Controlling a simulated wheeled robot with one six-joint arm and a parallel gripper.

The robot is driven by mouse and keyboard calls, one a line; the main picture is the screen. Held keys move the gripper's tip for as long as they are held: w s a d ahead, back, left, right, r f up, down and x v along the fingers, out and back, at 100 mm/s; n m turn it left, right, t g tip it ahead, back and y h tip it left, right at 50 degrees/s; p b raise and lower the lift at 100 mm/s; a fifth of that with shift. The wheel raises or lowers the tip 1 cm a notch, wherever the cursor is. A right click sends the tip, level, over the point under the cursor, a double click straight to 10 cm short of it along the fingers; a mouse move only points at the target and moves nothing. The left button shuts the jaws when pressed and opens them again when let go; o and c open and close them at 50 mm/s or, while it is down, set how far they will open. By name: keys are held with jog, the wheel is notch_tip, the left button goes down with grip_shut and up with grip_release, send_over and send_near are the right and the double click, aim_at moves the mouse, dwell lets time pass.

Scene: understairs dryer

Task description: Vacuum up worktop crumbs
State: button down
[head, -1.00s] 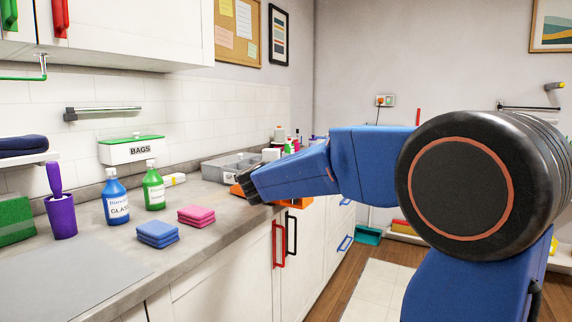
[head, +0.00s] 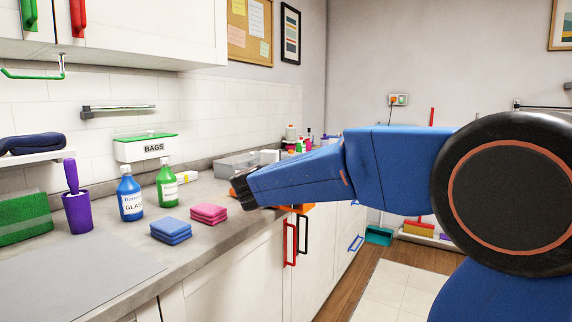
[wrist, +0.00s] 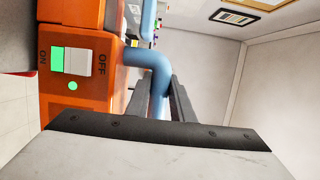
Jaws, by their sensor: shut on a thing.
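An orange handheld vacuum (wrist: 85,90) with an ON/OFF switch (wrist: 78,62) fills the left of the wrist view. The switch has a green patch on its ON side, and a green dot is lit beside it. My gripper (wrist: 163,95) is shut on the vacuum's blue-grey curved handle (wrist: 152,60). In the head view my gripper (head: 242,188) is over the worktop's front edge, right of the pink sponges. Only bits of the orange body (head: 303,208) show around my arm there. The worktop (head: 120,240) shows no crumbs that I can make out; my arm hides part of it.
A grey tray (head: 240,165) is farther back. A grey mat (head: 75,285) lies clear in front.

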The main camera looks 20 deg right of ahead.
jog(key=shift+s+a, duration=0.85)
jog(key=shift+a, duration=3.65)
jog(key=shift+w+d, duration=4.15)
jog(key=shift+d, duration=1.55)
notch_tip(320, 180, up, 7)
jog(key=shift+a, duration=0.1)
